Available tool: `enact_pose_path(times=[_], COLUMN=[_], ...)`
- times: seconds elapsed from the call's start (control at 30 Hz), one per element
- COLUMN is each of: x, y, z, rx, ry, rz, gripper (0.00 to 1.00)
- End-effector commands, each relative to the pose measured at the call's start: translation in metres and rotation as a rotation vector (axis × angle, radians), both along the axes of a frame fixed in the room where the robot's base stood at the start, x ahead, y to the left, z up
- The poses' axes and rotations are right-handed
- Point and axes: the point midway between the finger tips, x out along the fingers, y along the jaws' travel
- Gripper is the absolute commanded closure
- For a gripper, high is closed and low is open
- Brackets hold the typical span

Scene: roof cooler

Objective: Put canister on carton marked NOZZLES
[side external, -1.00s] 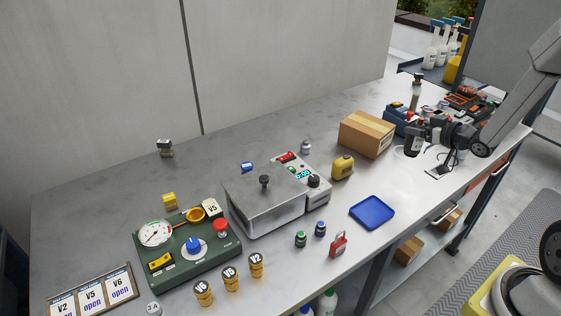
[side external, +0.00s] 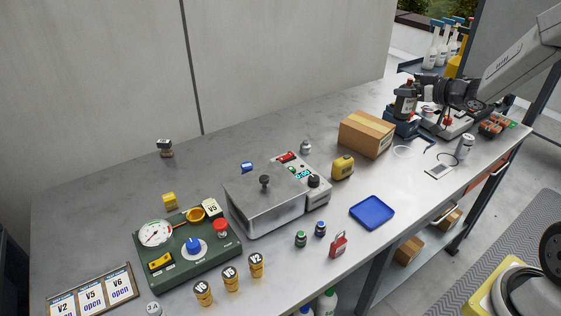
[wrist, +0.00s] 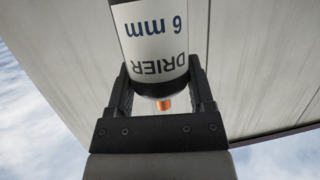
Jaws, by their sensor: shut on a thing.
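My gripper (side external: 418,96) is at the right back in the side external view. It is shut on a dark canister (side external: 405,104) with a white label, held roughly upright. In the wrist view the canister (wrist: 150,35) fills the space between my fingers (wrist: 160,88); its label reads DRIER 6 mm and a copper tip shows at its end. A brown cardboard carton (side external: 366,135) with a tape strip sits on the bench to the left and in front of my gripper. No NOZZLES marking can be read on it from here.
A yellow jug (side external: 343,167) stands close in front of the carton. A blue toolbox (side external: 401,124) is just right of the carton, beneath the canister in the picture. A white can (side external: 465,146), blue tray (side external: 372,212) and grey metal box (side external: 268,202) stand elsewhere on the bench.

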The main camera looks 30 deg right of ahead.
Motion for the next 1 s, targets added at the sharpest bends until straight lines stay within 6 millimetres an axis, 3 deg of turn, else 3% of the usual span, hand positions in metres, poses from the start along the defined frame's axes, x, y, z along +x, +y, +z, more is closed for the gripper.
enact_pose_path(times=[0.1,0.3,0.57,1.0], x=[0.009,0.013,0.019,0.067], y=[0.002,0.003,0.000,-0.018], z=[0.019,0.028,0.025,0.001], rx=[-0.008,-0.010,-0.009,-0.009], ry=[-0.001,0.002,0.004,0.004], rz=[0.014,0.020,0.020,0.020], gripper=[1.00,1.00,1.00,1.00])
